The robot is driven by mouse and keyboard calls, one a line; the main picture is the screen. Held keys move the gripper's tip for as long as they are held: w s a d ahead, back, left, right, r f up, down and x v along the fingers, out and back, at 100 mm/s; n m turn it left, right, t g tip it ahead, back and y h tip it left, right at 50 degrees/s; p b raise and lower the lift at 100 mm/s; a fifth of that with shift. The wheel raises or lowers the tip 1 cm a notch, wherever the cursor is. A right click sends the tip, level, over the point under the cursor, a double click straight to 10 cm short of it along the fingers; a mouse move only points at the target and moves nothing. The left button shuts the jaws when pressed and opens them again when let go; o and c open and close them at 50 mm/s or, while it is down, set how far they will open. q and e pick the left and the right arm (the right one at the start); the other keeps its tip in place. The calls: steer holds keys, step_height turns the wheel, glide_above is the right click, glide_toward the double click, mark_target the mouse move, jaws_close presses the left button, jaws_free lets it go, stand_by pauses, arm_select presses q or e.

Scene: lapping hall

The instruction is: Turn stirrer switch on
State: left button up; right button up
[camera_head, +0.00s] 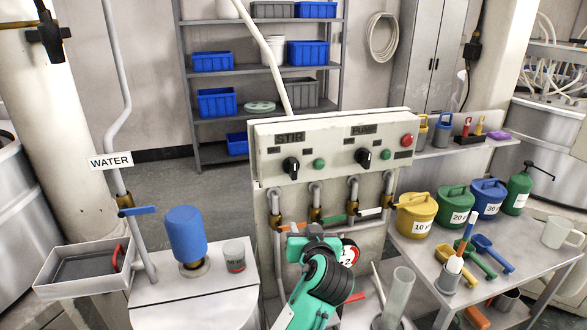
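The control panel (335,135) is a pale box facing me. Its STIR label (289,137) is at the left, above the black stirrer switch (290,167), a rotary knob with a green button or lamp (319,164) to its right. The knob's exact pointing is too small to tell. A similar black PUMP knob (363,158) is further right.
A red button (406,141) is at the panel's right end. Pipes with brass valves (316,213) run below it. A blue cylinder (187,235) and grey cup (234,255) stand left. Coloured cans (416,213) crowd the right table. The switch's front is clear.

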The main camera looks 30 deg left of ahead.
mark_target(295, 164)
arm_select(q)
steer(key=w+r+n+y, duration=0.3)
steer(key=r, duration=0.7)
steer(key=p+x, duration=0.2)
steer(key=x, duration=0.2)
steer(key=p+x, duration=0.2)
steer(key=x, duration=0.2)
steer(key=r+p+x, duration=0.1)
steer(key=p+x, duration=0.1)
steer(key=x, duration=0.2)
steer(key=shift+a, duration=0.4)
steer(key=shift+w+a+f, duration=0.15)
steer(key=shift+w+a, duration=0.3)
steer(key=shift+a, duration=0.05)
jaws_close()
